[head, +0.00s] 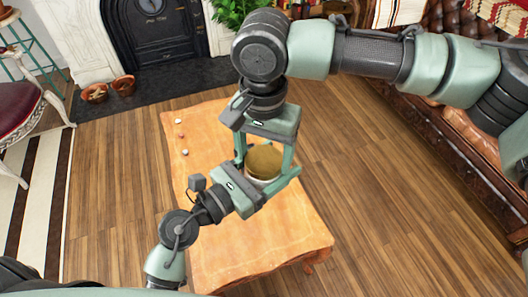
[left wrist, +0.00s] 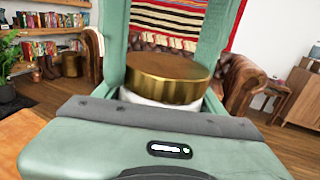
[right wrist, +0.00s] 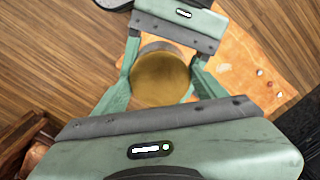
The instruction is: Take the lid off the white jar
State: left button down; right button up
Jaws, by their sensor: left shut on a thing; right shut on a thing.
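The white jar (head: 263,184) stands over the orange-covered table, mostly hidden by my grippers; its round gold lid (head: 265,162) shows from above. In the left wrist view the lid (left wrist: 167,78) sits directly over the white jar body (left wrist: 150,100), with no clear gap. My left gripper (head: 272,178) comes in from the left and is shut on the jar's body. My right gripper (head: 266,156) reaches down from above and is shut on the lid. The right wrist view shows the lid (right wrist: 160,80) between its fingers, with the left gripper beyond.
The table (head: 215,250) is otherwise mostly clear, with several small pieces (head: 181,136) near its far left corner. A brown leather sofa (head: 470,160) stands on the right. A chair (head: 35,125) is at the left, and a fireplace (head: 150,30) is at the back.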

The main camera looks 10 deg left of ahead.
jog(key=n, duration=0.2)
jog(key=shift+d+n, duration=0.1)
jog(key=shift+n, duration=0.3)
jog(key=o, duration=1.5)
jog(key=shift+o, duration=0.2)
jog(key=shift+r, duration=0.1)
notch_tip(320, 180, up, 4)
jog(key=shift+r, duration=0.15)
jog(key=shift+c, duration=0.4)
notch_tip(320, 180, up, 3)
jog(key=m, duration=0.3)
jog(key=shift+r, duration=0.15)
jog(key=shift+f, duration=3.9)
